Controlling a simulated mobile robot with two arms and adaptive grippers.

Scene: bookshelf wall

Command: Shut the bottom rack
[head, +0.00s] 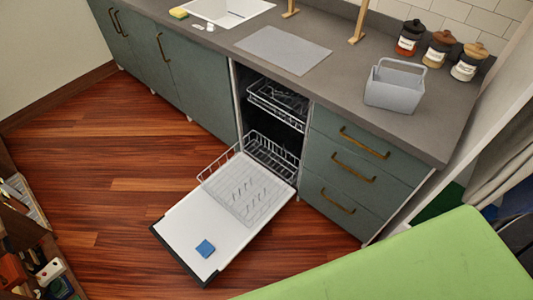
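An open dishwasher stands in the cabinet row in the head view, its white door (192,220) folded down over the wood floor. The bottom rack (243,190), a pale wire basket with tines, is pulled out over the door, with its back part at the dishwasher opening. It looks empty. The top rack (278,102) sits inside the opening, at its upper part. Neither of my grippers is in view.
Drawers with brass handles (360,142) are right of the dishwasher; green cabinets (185,85) are left. A grey caddy (396,88) and several jars stand on the counter. A green surface (420,265) fills the lower right. Floor left of the door is clear.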

